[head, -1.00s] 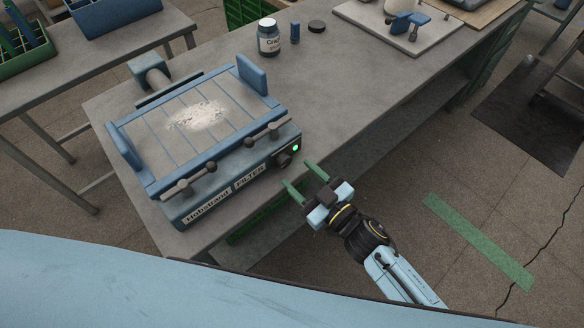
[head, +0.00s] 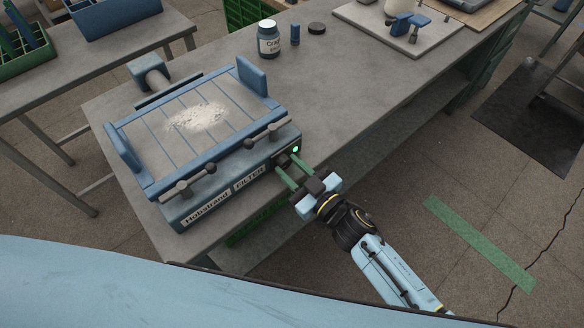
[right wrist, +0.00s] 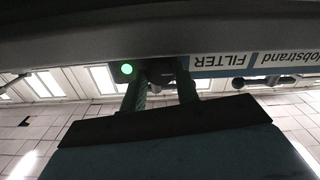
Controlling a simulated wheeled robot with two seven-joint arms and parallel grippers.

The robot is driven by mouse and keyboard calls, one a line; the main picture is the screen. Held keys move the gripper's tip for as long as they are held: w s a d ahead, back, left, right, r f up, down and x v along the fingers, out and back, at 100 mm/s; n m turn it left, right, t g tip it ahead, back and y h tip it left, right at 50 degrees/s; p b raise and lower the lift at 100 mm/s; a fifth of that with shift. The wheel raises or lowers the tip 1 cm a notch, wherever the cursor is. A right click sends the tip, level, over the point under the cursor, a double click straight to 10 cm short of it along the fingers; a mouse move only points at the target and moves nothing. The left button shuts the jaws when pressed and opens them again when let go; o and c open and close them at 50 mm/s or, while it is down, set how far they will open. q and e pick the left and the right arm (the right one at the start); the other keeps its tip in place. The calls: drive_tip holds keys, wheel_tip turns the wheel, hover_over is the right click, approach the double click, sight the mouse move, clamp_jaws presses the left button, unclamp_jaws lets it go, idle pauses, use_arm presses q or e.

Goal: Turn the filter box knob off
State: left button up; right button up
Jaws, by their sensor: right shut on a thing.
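The blue filter box (head: 215,200) stands at the front edge of the grey bench, with a slatted top and some white powder on it. Its front carries a FILTER label, and the dark knob (head: 282,159) sits at the right end of that face. A green lamp (head: 296,149) glows beside the knob. My right gripper (head: 288,162) is shut on the knob, its green fingers on either side. The right wrist view shows the fingers (right wrist: 161,82) at the knob, next to the lit lamp (right wrist: 127,69). The fingers hide much of the knob, so its setting cannot be read. My left gripper is out of view.
Two bar handles (head: 268,131) stick out above the box's front. A labelled jar (head: 269,38), a small blue bottle and a dark lid stand farther back on the bench (head: 350,85).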

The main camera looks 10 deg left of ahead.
drive_tip(key=shift+n, duration=0.8)
drive_tip(key=n, duration=0.4)
drive_tip(key=shift+n, duration=0.8)
drive_tip(key=o, duration=1)
drive_tip(key=shift+d, duration=0.1)
drive_tip(key=shift+c, duration=0.2)
drive_tip(key=shift+s+f, duration=0.15)
